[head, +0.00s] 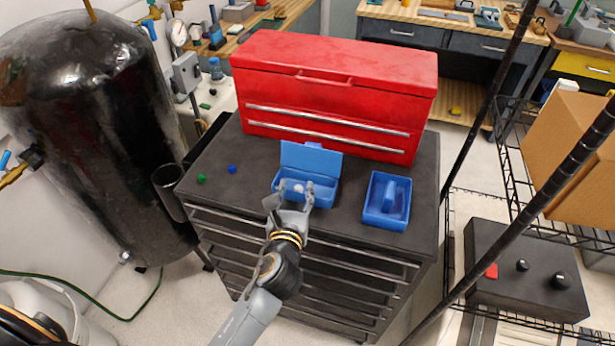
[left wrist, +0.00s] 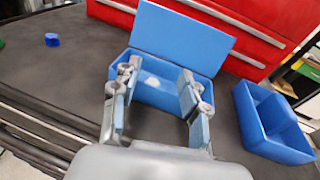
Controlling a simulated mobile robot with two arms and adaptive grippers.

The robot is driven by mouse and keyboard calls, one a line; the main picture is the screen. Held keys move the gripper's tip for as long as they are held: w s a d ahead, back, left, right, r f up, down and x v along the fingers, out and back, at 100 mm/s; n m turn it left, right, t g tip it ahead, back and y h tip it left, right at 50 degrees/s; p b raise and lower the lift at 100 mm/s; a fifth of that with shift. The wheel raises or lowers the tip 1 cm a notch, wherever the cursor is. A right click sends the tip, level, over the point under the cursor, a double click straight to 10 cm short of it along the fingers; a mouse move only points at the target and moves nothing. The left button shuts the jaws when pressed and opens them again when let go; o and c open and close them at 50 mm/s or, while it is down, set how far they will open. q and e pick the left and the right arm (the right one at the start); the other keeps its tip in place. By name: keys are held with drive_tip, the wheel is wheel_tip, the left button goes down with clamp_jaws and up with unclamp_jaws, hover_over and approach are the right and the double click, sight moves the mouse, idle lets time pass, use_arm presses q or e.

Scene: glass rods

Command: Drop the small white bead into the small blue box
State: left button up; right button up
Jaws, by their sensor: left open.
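A blue box (head: 322,192) with its lid raised stands on the black cabinet top; it also shows in the left wrist view (left wrist: 172,100). The small white bead (head: 299,188) shows within the box's opening, between my fingers in the picture. In the left wrist view the bead (left wrist: 152,81) looks like a pale spot inside the box; I cannot tell whether it rests on the floor. My left gripper (head: 291,197) is open at the front of the box, its two fingers apart (left wrist: 157,92) over the front wall. My right gripper is not in view.
A second blue open container (head: 374,214) stands to the right. A red toolbox (head: 330,80) stands behind. A blue cap (head: 232,169) and a green cap (head: 201,179) lie to the left. A black tank (head: 90,120) stands beside the cabinet, and a wire shelf (head: 510,150) at right.

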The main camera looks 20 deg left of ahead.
use_arm(q)
drive_tip(key=v, duration=0.7)
drive_tip(key=shift+s, duration=0.35)
